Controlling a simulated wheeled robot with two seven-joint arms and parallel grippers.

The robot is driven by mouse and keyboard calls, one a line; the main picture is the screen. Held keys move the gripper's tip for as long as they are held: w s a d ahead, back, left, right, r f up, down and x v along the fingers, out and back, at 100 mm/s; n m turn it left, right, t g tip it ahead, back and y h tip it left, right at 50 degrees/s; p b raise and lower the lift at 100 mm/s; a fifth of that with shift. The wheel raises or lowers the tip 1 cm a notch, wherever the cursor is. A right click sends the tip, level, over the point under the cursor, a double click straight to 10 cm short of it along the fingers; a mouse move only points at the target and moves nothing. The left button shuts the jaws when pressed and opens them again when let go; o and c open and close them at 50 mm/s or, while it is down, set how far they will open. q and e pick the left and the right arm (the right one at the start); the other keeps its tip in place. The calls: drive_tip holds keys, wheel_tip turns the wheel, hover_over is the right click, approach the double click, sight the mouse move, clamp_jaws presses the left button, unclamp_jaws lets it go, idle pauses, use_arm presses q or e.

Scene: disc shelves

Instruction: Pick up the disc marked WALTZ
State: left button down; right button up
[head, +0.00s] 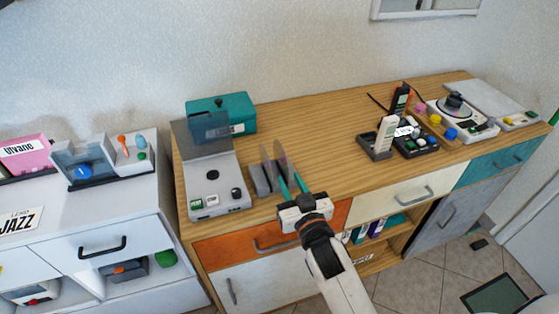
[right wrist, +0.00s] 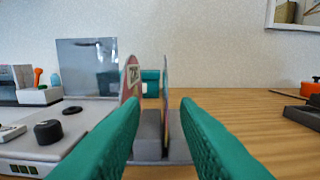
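Two thin discs stand upright on edge in a grey slotted rack (head: 262,182) on the wooden cabinet. The left disc (head: 266,167) shows a pinkish face with a pale label in the right wrist view (right wrist: 131,75); I cannot read the label. The right disc (head: 280,160) is seen almost edge-on in the right wrist view (right wrist: 166,95). I cannot tell which is WALTZ. My right gripper (head: 292,184) is open at the rack's front. In the right wrist view its teal fingers (right wrist: 160,115) straddle the right disc's line; the left finger partly covers the left disc. My left gripper is out of view.
A grey player (head: 215,180) with a raised lid stands left of the rack, a teal box (head: 235,112) behind it. A black holder (head: 415,138) and a turntable (head: 455,107) stand farther right. Bare wood (head: 325,135) lies between.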

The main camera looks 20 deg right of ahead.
sight(282, 160)
drive_tip(key=w, duration=0.3)
drive_tip(key=shift+w+r+p, duration=0.15)
drive_tip(key=shift+w+p, duration=0.15)
drive_tip(key=shift+w, duration=0.05)
drive_tip(key=w, duration=0.3)
drive_tip(key=shift+w+d+p, duration=0.2)
drive_tip(key=shift+w+p, duration=0.1)
drive_tip(key=shift+p, duration=0.1)
drive_tip(key=shift+w, duration=0.45)
drive_tip(key=shift+a, duration=0.1)
drive_tip(key=shift+s, duration=0.1)
clamp_jaws()
